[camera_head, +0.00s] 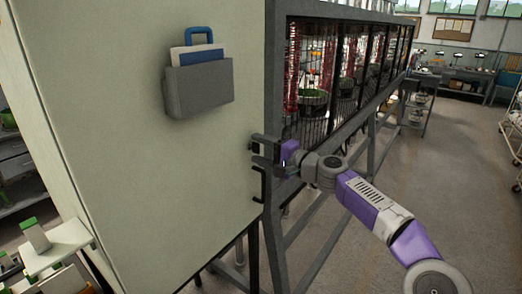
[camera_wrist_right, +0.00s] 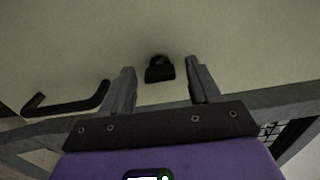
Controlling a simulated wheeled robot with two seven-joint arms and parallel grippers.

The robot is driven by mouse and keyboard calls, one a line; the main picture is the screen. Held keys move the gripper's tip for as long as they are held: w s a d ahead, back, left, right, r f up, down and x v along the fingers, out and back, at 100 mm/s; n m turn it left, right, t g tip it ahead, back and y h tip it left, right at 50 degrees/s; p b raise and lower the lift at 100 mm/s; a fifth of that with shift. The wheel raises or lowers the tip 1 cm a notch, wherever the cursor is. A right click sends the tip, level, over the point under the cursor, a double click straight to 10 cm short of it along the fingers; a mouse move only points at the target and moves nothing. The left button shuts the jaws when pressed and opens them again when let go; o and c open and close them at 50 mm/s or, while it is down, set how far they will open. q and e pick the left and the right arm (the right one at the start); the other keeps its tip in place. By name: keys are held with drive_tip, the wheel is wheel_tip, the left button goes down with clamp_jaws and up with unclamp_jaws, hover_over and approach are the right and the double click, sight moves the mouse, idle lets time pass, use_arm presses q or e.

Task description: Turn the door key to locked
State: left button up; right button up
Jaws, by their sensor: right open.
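The door key (camera_wrist_right: 159,69) is a small black piece on the pale cabinet door (camera_wrist_right: 225,30). In the right wrist view it stands between the two grey fingers of my right gripper (camera_wrist_right: 160,80), with a gap on each side. My right gripper is open and empty, pointed at the door. In the head view, my right gripper (camera_head: 264,151) is at the right edge of the door (camera_head: 130,150), and the key is hard to make out among the dark fingers. My left gripper is not in view.
A black bar handle (camera_wrist_right: 70,102) is on the door; in the head view it is just below my right gripper (camera_head: 260,184). A grey pocket (camera_head: 199,88) with papers hangs on the door. A caged machine frame (camera_head: 340,75) runs behind my right arm. Floor is open at right.

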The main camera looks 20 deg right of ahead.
drive_tip(key=b+v, duration=0.2)
drive_tip(key=v, duration=0.5)
drive_tip(key=shift+s+d, duration=0.15)
drive_tip(key=shift+s, duration=0.05)
idle(0.3)
